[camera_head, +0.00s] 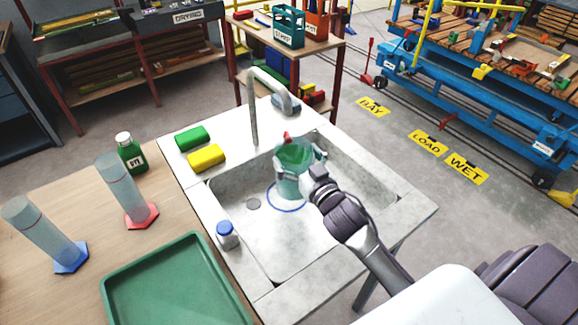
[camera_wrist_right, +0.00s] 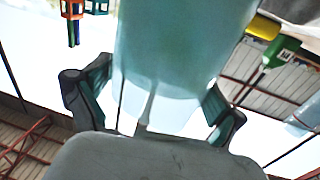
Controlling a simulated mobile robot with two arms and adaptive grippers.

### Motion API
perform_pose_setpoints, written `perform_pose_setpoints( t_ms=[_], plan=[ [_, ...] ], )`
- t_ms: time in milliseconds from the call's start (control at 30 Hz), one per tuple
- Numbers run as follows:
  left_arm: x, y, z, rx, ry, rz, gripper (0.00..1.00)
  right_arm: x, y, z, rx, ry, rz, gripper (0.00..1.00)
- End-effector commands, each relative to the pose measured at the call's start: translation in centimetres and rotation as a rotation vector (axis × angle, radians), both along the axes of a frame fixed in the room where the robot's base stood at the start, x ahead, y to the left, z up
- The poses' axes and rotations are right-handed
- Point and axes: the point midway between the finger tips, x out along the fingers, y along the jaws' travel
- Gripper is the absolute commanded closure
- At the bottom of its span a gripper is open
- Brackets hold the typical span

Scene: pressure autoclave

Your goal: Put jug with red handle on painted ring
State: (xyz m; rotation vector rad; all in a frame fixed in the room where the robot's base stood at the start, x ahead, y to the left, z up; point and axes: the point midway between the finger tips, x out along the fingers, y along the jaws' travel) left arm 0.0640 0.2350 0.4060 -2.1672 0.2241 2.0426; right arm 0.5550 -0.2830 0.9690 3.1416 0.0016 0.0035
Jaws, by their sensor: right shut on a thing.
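The jug (camera_head: 292,172) is translucent teal-green, with a small red part showing at its top. It is roughly upright in the sink. The painted ring (camera_head: 271,204) is a blue outline on the sink floor. The jug's lower end overlaps the ring's far part in the picture; I cannot tell whether it touches the floor. My right gripper (camera_head: 305,164) is shut around the jug's body. In the right wrist view the fingers of my right gripper (camera_wrist_right: 155,95) sit on both sides of the jug (camera_wrist_right: 175,45). My left gripper is not in view.
The sink (camera_head: 240,258) has a raised rim and a faucet (camera_head: 254,120) behind the jug. A green tray (camera_head: 175,285) and cylinders are on the left table.

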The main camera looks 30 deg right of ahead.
Motion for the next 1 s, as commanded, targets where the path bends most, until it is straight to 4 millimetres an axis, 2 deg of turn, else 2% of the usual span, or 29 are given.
perform_pose_setpoints(
  t_ms=[33,133,333,533,933,967,1000],
  plan=[
    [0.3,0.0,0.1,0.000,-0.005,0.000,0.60,1.0,0.1,-0.4,0.000,-0.001,0.000,0.61],
    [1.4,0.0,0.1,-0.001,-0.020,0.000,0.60,2.3,0.2,-1.2,0.000,-0.002,0.000,0.61],
    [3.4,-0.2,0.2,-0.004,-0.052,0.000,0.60,3.0,0.2,-2.8,0.002,0.002,-0.001,0.61],
    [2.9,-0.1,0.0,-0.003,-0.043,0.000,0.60,2.9,0.2,-5.5,0.001,0.002,-0.001,0.61],
    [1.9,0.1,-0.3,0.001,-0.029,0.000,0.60,2.9,0.2,-6.1,0.000,-0.001,0.001,0.61],
    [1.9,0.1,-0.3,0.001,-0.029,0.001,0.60,2.9,0.2,-6.1,0.000,0.000,0.001,0.02],
    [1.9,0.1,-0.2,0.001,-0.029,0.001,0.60,2.9,0.2,-6.0,-0.001,0.000,0.001,0.00]
  ],
)
